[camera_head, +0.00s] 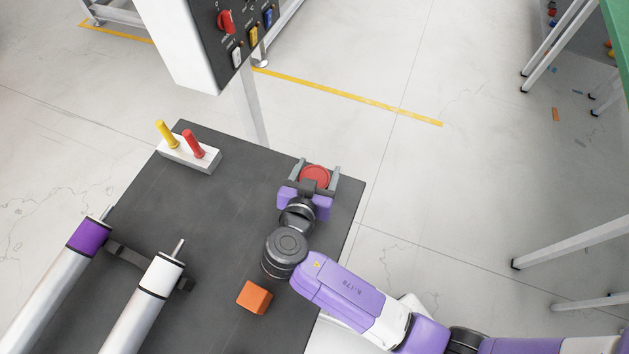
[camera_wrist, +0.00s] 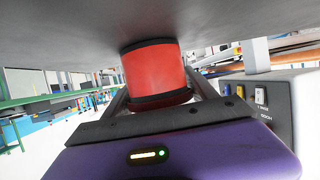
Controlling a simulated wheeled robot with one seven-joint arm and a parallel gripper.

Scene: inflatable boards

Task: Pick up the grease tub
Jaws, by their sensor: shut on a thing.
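The grease tub (camera_head: 315,177) is a red, round tub near the far right corner of the dark table. In the wrist view the red tub (camera_wrist: 155,72) shows its side, with dark bands at both ends. My gripper (camera_head: 317,168) is shut on the tub, with one grey finger on each side of it. In the wrist view the tub's end meets the dark grey surface at the top of the picture; I cannot tell whether it is lifted at all.
A white block with a yellow and a red peg (camera_head: 190,153) stands at the table's far left. An orange block (camera_head: 254,298) lies near my arm. A control panel (camera_head: 230,40) stands behind. The table's middle (camera_head: 205,230) is clear.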

